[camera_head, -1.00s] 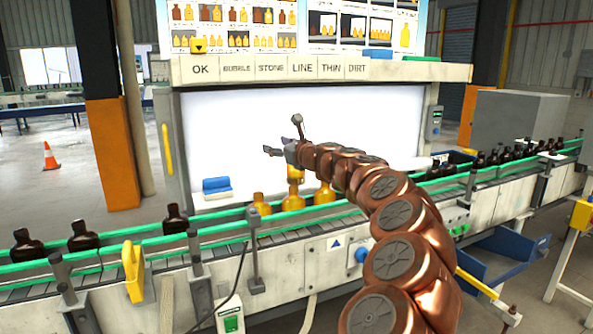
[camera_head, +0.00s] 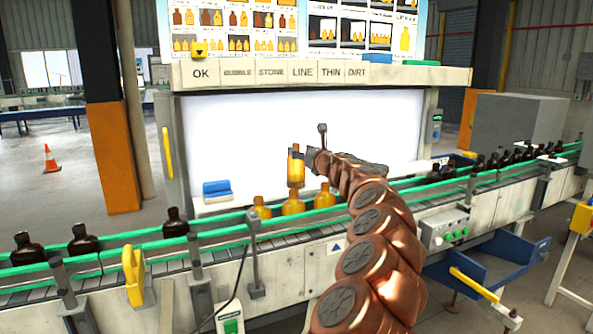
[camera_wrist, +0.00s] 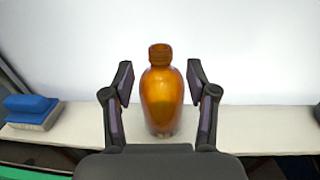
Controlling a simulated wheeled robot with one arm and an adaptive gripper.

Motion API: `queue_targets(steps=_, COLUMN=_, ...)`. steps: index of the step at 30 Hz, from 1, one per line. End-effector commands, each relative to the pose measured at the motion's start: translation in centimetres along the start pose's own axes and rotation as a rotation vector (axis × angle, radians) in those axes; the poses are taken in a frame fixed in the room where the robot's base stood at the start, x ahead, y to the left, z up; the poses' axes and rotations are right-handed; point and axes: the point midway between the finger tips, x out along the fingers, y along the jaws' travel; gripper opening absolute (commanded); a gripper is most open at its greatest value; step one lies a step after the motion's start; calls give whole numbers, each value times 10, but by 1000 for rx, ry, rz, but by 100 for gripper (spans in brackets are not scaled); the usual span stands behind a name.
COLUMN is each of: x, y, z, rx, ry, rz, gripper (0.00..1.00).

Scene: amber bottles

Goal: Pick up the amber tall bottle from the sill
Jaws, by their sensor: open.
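The amber tall bottle (camera_head: 296,172) is orange-brown glass, upright in front of the white lit panel, partly covered by my gripper in the head view. In the wrist view the bottle (camera_wrist: 162,98) stands on the pale sill (camera_wrist: 70,128), centred between the fingers. My gripper (camera_wrist: 160,85) is open, with one dark finger on each side of the bottle and a visible gap on both sides. In the head view my gripper (camera_head: 308,155) is at the bottle's upper part.
Several amber bottles (camera_head: 293,206) stand on the conveyor just below and in front of it. Green guide rails (camera_head: 140,240) run along the conveyor. Dark bottles (camera_head: 82,240) stand at left and right. A blue block (camera_head: 216,189) lies on the sill at left; it also shows in the wrist view (camera_wrist: 30,105).

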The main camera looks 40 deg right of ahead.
Motion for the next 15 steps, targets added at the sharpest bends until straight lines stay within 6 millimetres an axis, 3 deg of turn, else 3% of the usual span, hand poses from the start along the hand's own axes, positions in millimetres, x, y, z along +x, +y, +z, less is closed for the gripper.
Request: queue_targets(steps=15, x=35, y=-2, z=-4, rx=-3, ry=2, rz=-2, gripper=58)
